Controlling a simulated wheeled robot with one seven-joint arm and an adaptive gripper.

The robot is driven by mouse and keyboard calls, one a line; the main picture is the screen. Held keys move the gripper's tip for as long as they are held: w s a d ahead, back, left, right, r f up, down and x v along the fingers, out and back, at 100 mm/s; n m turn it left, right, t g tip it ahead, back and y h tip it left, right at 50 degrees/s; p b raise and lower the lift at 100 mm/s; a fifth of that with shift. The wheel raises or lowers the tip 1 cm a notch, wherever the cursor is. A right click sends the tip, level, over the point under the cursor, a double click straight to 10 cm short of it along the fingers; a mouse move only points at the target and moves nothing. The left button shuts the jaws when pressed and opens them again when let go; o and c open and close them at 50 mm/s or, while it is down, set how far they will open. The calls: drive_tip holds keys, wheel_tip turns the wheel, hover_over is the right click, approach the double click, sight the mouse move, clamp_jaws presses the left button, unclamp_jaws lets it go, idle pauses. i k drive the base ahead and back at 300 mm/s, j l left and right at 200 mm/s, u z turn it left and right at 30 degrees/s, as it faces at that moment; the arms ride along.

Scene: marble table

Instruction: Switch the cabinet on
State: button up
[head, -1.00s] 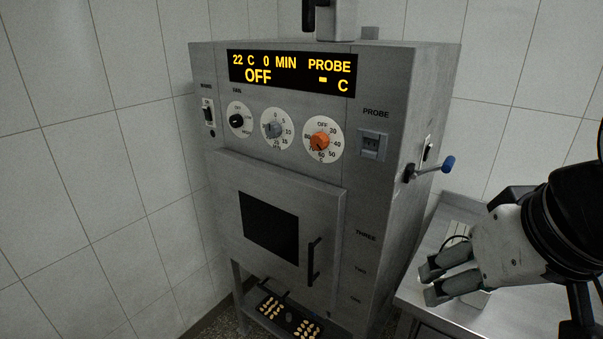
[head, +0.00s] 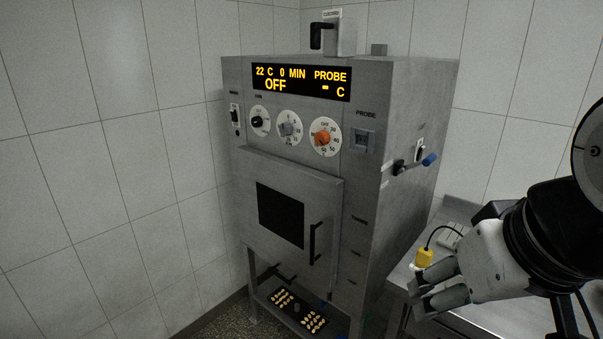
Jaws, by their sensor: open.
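The grey metal cabinet (head: 352,170) stands in the tiled corner. Its display (head: 302,82) reads 22 C, 0 MIN, OFF, PROBE. A small rocker switch (head: 234,113) sits at the left edge of its front. A black dial (head: 259,120), a grey dial (head: 289,129) and an orange dial (head: 323,138) lie in a row to the right of that switch. On the right side are another switch (head: 419,150) and a lever with a blue knob (head: 430,159). My gripper (head: 420,293) is open and empty, right of the cabinet and apart from it.
A metal side table (head: 480,322) stands right of the cabinet, under my arm. A yellow plug (head: 424,257) on a black cable is by it, near a white socket block (head: 450,236). A tray of small pieces (head: 298,309) lies below the closed door (head: 281,215).

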sight(232, 112)
drive_tip(key=i+j, duration=0.25)
drive_tip(key=i+j+z, duration=0.1)
drive_tip(key=j, duration=0.35)
drive_tip(key=i+j, duration=0.55)
drive_tip(key=j, duration=0.15)
drive_tip(key=i+j+z, duration=0.1)
drive_tip(key=j, duration=0.25)
drive_tip(key=i+j, duration=0.5)
drive_tip(key=j, duration=0.25)
drive_tip(key=i+j+z, duration=0.1)
drive_tip(key=i+j, duration=0.15)
drive_tip(key=j, duration=0.1)
